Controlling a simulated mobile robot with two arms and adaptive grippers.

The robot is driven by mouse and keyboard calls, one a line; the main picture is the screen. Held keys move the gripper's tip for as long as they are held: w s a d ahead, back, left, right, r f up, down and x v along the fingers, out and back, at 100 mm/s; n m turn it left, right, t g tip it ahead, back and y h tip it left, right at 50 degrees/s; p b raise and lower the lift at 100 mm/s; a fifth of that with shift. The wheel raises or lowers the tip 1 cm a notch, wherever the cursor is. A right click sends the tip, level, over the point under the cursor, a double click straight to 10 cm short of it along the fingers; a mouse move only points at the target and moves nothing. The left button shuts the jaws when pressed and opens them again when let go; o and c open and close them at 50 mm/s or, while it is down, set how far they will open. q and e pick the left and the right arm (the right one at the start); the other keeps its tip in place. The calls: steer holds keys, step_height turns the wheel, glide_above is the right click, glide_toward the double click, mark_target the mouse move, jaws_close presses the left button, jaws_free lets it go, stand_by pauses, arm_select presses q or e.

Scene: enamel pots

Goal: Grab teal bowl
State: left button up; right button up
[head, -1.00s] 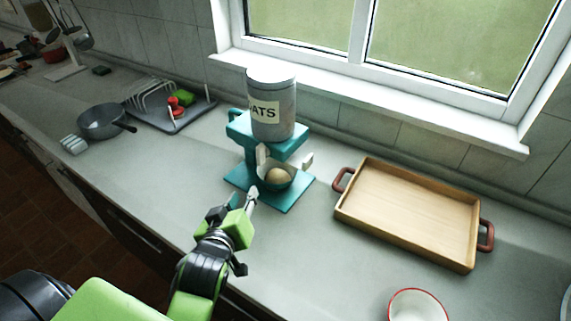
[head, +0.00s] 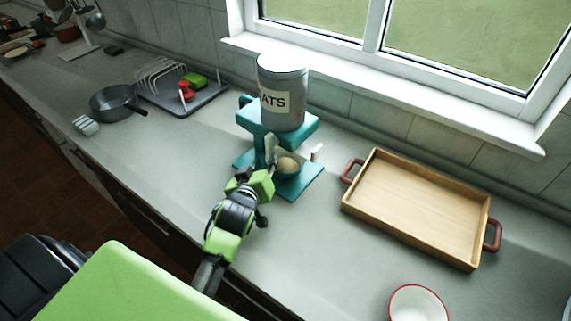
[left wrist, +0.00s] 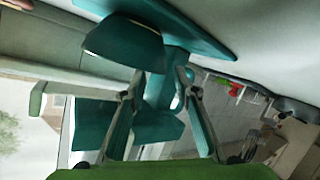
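The teal bowl (head: 287,174) sits on the base of a teal stand (head: 302,184), under its upper shelf. A round tan item (head: 288,163) lies in it. In the left wrist view the bowl (left wrist: 122,45) shows dark teal at upper left, beside the stand's column. My left gripper (head: 268,167) reaches in at the bowl's left front side. In the left wrist view its two fingers (left wrist: 160,73) are spread apart, with nothing clearly held; the bowl is near the left fingertip, and I cannot tell if they touch. My right gripper is not in view.
An oats canister (head: 283,95) stands on the stand's upper shelf. A pale piece (head: 317,152) sticks up right of the bowl. A wooden tray (head: 420,205) lies right, a red-rimmed white bowl (head: 418,304) at the front, a grey pan (head: 115,103) and dish rack (head: 180,97) left.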

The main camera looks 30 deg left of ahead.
mark_target(267, 157)
arm_select(q)
steer(key=x, duration=0.4)
steer(key=shift+p, duration=0.35)
jaws_close()
steer(key=shift+w+r, duration=0.1)
steer(key=shift+r, duration=0.05)
